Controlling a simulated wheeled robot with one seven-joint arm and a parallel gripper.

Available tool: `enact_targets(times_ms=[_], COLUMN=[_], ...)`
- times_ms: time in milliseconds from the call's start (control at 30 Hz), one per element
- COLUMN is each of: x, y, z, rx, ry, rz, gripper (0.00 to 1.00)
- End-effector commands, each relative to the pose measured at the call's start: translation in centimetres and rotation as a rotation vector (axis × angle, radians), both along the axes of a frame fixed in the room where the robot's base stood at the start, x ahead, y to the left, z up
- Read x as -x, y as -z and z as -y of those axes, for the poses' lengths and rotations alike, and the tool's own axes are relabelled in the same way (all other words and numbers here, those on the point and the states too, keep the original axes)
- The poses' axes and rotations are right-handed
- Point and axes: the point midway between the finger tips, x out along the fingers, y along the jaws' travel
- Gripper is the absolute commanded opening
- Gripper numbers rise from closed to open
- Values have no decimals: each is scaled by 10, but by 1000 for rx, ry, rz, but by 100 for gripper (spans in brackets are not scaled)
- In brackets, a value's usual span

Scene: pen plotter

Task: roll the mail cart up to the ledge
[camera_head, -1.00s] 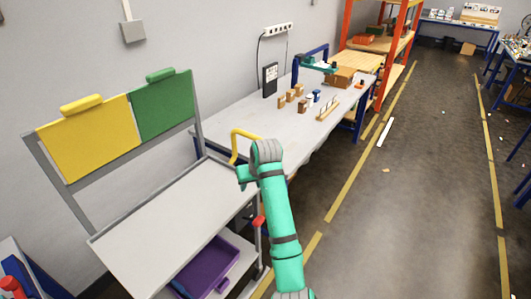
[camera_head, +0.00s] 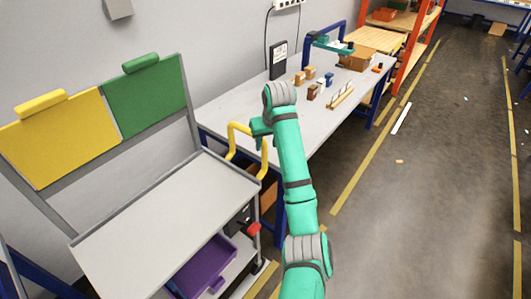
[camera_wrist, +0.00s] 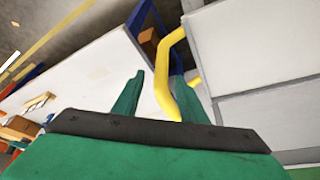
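The mail cart is a grey cart with a flat top (camera_head: 165,220) and a bent yellow handle (camera_head: 232,140) at its far end, close to the workbench. The handle also shows in the wrist view (camera_wrist: 168,75). My gripper (camera_head: 259,138) is at the handle, its fingertips partly hidden in the head view. In the wrist view my gripper (camera_wrist: 160,95) has its two green fingers spread, with the yellow bar between them, nearer the right finger, and a gap at the left. I cannot tell which surface is the ledge.
A pale workbench (camera_head: 240,105) stands along the wall with several small blocks on it. The cart carries a yellow panel (camera_head: 50,140), a green panel (camera_head: 145,97) and a purple tray (camera_head: 205,265) below. Orange shelving (camera_head: 408,60) stands beyond. The floor (camera_head: 440,180) at right is mostly clear.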

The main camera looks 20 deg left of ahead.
Motion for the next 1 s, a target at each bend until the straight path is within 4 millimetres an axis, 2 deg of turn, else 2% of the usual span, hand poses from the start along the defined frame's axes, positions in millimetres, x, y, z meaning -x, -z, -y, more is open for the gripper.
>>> enact_targets(times_ms=[300, 500, 700, 1000], x=[-15, -25, -29, -31], y=[50, 77, 90, 92], z=[-13, -19, -23, -19], rx=[1, 1, 1, 1], ry=[-2, -1, -3, 4], rz=[-4, -3, -1, 0], gripper=[39, 39, 39, 39])
